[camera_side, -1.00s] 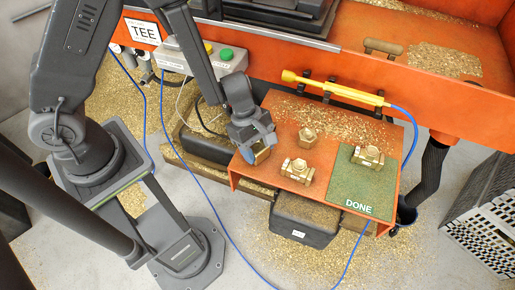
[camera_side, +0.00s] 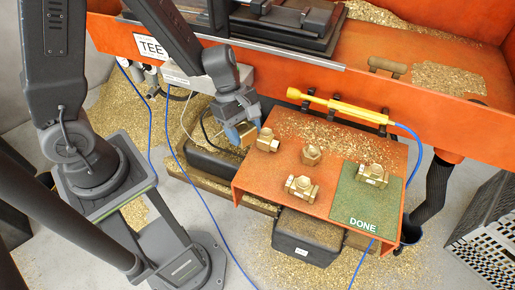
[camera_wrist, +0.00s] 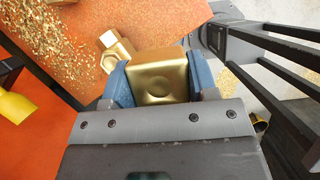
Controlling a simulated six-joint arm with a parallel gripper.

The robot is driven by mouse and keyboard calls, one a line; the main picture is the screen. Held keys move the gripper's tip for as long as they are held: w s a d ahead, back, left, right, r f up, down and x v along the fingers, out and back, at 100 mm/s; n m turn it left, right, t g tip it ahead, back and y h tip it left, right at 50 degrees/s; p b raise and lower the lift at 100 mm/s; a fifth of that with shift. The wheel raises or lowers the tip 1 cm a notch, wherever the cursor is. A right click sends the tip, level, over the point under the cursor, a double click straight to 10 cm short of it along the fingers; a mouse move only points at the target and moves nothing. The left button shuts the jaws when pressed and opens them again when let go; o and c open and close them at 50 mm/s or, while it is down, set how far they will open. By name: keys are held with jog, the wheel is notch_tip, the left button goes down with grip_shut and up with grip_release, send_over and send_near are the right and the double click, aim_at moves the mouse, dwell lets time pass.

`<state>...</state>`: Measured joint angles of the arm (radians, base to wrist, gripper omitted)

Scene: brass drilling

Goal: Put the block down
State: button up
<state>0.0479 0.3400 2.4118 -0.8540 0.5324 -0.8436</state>
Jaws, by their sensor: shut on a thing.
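My gripper (camera_side: 244,130) has blue fingers shut on a brass block (camera_side: 248,138). In the side view it is at the back left of the orange table (camera_side: 262,187), and the block appears raised. In the wrist view the block (camera_wrist: 158,78) sits between the blue fingers of my gripper (camera_wrist: 160,84), its face with a shallow round dimple towards the camera. Its underside is hidden. A brass fitting (camera_side: 267,140) is on the table just right of the held block; it also shows beyond the left finger in the wrist view (camera_wrist: 117,50).
Two more brass fittings (camera_side: 311,155) (camera_side: 300,187) stand on the table. Another fitting (camera_side: 373,175) is on the green DONE area (camera_side: 362,212). A yellow tool (camera_side: 338,106) with a blue hose lies along the back. Brass chips cover the table's back part.

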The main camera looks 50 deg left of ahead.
jog(key=w+a+r+m+g+y, duration=0.1)
jog(key=w+a+r+m, duration=0.2)
jog(key=w+r+m, duration=0.1)
jog(key=w+a+r+m+g+y, duration=0.1)
jog(key=w+a+r+m, duration=0.3)
jog(key=m, duration=0.1)
jog(key=w+a+r+m+g+y, duration=0.1)
jog(key=w+a+r+m+g, duration=0.1)
jog(key=w+a+r+m, duration=0.2)
jog(key=shift+w+a+m, duration=0.15)
jog(key=shift+w+m, duration=0.25)
jog(key=shift+m, duration=0.4)
jog(key=n, duration=0.2)
send_over(321, 183)
jog(key=w, duration=0.1)
jog(key=shift+h, duration=0.3)
jog(key=f, duration=1.5)
jog(key=shift+w+a+f, duration=0.15)
jog(key=shift+w+a, duration=0.05)
jog(key=shift+a, duration=0.15)
jog(key=shift+f, duration=2.05)
jog(key=o, duration=1.4)
jog(key=shift+f, duration=0.15)
jog(key=shift+o, duration=0.2)
